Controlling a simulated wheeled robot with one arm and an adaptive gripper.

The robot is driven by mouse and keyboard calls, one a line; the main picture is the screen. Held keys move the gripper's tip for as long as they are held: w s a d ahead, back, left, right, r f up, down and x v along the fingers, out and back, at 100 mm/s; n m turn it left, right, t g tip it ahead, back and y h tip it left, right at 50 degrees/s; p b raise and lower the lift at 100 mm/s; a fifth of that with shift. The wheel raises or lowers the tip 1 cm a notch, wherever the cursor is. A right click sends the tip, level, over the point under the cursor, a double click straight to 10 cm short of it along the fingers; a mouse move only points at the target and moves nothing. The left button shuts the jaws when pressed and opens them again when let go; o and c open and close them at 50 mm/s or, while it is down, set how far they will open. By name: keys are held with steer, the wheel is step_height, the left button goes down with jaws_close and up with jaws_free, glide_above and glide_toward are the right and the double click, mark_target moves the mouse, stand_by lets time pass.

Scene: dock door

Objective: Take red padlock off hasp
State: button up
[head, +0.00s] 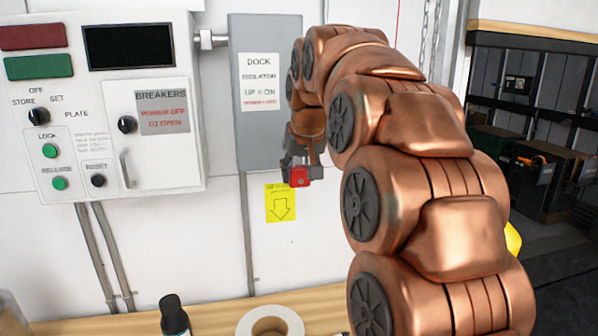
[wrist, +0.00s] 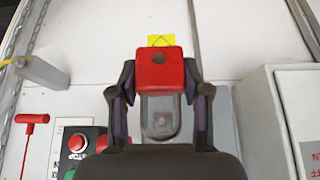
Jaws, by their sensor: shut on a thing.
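The red padlock (head: 299,176) is at my gripper, just below the grey dock isolator box (head: 262,130). In the wrist view the red padlock (wrist: 160,70) sits between the two fingers of my gripper (wrist: 160,80), which is shut on it.
A yellow arrow note (head: 280,203) is on the wall below the padlock. The control panel (head: 100,110) is at left. A tape roll (head: 270,324) and a dark bottle (head: 174,316) stand on the wooden bench. A red T-handle (wrist: 32,121) shows in the wrist view.

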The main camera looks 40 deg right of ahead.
mark_target(307, 183)
steer(key=shift+s+a+b, duration=0.35)
steer(key=shift+s+a, duration=0.1)
steer(key=shift+s, duration=0.6)
steer(key=shift+s+a+b, duration=0.35)
steer(key=shift+s+a, duration=0.05)
steer(key=shift+s, duration=0.6)
steer(key=shift+s+a+b, duration=0.35)
steer(key=shift+s+a, duration=0.1)
steer(key=shift+s, duration=0.6)
